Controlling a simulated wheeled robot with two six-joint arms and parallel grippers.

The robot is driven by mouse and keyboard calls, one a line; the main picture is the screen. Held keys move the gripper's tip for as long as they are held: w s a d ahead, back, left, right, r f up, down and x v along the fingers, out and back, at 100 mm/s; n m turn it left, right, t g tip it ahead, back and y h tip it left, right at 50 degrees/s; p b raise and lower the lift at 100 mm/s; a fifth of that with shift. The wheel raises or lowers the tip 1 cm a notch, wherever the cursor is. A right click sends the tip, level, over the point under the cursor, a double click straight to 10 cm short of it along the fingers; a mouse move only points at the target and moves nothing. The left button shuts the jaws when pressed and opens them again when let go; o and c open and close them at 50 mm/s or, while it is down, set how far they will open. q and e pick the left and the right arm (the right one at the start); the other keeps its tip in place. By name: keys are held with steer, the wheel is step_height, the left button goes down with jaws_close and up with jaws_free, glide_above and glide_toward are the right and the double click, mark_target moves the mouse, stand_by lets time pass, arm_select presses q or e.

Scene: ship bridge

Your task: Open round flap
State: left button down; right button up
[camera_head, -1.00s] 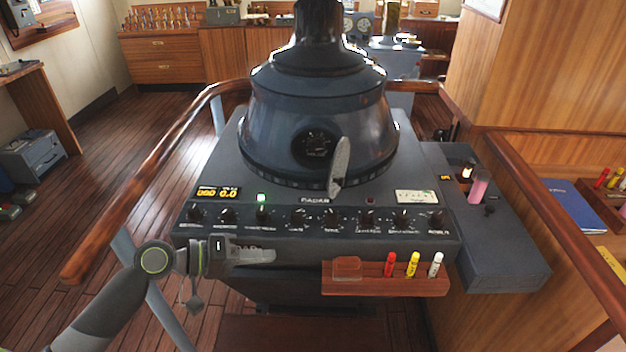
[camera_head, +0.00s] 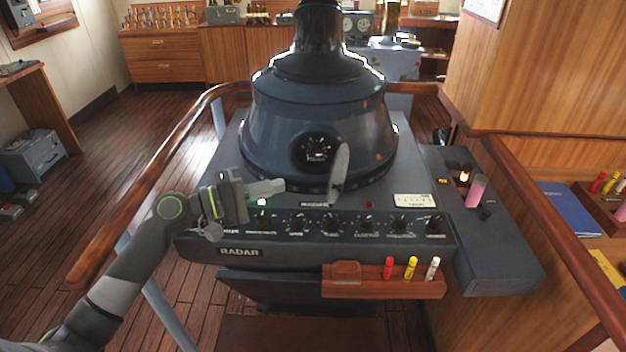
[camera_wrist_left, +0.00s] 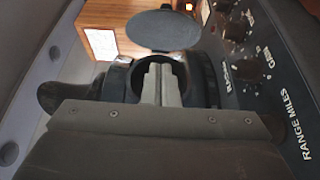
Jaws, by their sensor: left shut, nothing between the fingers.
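The round flap (camera_head: 339,172) is a thin grey disc standing out edge-on from the front of the radar housing, beside a round opening with a dial (camera_head: 316,150). In the left wrist view the flap (camera_wrist_left: 163,30) shows as a dark oval beyond my fingers. My left gripper (camera_head: 282,186) is shut and empty. It is left of the flap and apart from it, just above the console top in the head view. In the left wrist view its closed fingers (camera_wrist_left: 161,70) point toward the dark round opening below the flap. My right gripper is not in view.
The radar console has a row of knobs (camera_head: 365,224) along its front. A wooden rack (camera_head: 345,287) with red, yellow and white markers hangs below. A wooden handrail (camera_head: 150,185) curves around the left. A side box (camera_head: 490,245) stands at the right.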

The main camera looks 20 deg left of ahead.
arm_select(q)
steer(key=w+d+p, duration=0.3)
steer(key=d+p, duration=0.1)
steer(key=d, duration=0.4)
steer(key=shift+p, duration=0.4)
